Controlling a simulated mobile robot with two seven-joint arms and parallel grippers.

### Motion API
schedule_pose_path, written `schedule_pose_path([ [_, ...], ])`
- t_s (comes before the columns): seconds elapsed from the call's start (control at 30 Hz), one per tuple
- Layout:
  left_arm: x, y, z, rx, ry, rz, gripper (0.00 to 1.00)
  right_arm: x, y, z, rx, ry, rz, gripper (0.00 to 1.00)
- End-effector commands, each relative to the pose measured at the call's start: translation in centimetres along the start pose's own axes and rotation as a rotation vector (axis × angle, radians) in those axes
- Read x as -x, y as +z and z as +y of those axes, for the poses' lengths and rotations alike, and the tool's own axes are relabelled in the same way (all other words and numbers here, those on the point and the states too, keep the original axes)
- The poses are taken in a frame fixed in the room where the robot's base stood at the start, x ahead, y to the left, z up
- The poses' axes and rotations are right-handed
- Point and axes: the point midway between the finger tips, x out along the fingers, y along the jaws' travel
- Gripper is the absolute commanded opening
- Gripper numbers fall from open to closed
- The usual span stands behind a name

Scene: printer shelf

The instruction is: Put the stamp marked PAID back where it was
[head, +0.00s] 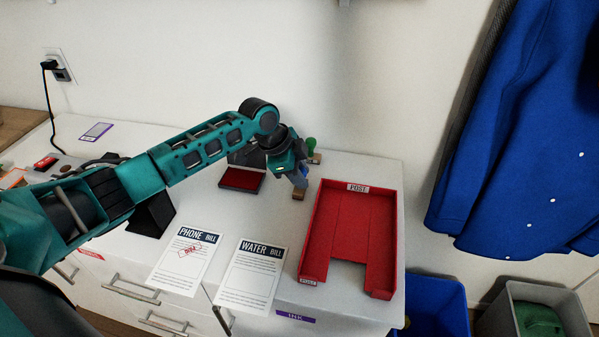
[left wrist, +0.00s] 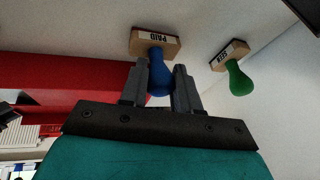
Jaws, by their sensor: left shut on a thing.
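The PAID stamp has a wooden block (head: 299,194) and a blue handle. In the left wrist view its label (left wrist: 154,42) reads PAID, and the blue handle (left wrist: 159,80) is between my fingers. My left gripper (head: 300,180) is shut on that handle, with the block below it, just left of the red post tray's back corner. I cannot tell whether the block touches the white top. A second stamp with a green handle (head: 310,145) stands just behind; it also shows in the left wrist view (left wrist: 238,78). My right gripper is out of view.
An open red ink pad (head: 241,180) lies left of the gripper. The red post tray (head: 307,237) is at right. The phone bill (head: 184,262), bearing a red mark, and the water bill (head: 249,276) lie in front. Blue (head: 436,305) and grey bins stand right of the cabinet.

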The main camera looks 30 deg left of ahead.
Motion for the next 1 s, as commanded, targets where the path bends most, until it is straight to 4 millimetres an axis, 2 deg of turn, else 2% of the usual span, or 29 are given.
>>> schedule_pose_path([
  [0.13, -0.3, 0.1, 0.1, 0.001, 0.000, 0.000, 0.11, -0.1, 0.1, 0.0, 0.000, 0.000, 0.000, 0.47],
  [0.17, -0.3, 0.1, 0.1, 0.001, 0.000, 0.000, 0.34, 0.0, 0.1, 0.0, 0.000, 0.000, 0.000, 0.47],
  [0.4, -0.2, 0.1, 0.1, 0.001, 0.000, 0.000, 0.56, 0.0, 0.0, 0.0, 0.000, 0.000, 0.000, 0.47],
  [0.73, 0.4, 0.0, -0.1, -0.001, -0.002, 0.000, 0.56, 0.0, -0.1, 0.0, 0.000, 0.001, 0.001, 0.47],
  [0.87, 2.4, 0.0, -0.2, 0.000, -0.004, -0.001, 0.56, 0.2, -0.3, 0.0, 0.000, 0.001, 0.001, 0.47],
  [1.0, 5.5, 0.0, -0.2, -0.002, -0.004, -0.001, 0.56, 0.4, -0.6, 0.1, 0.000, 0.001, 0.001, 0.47],
])
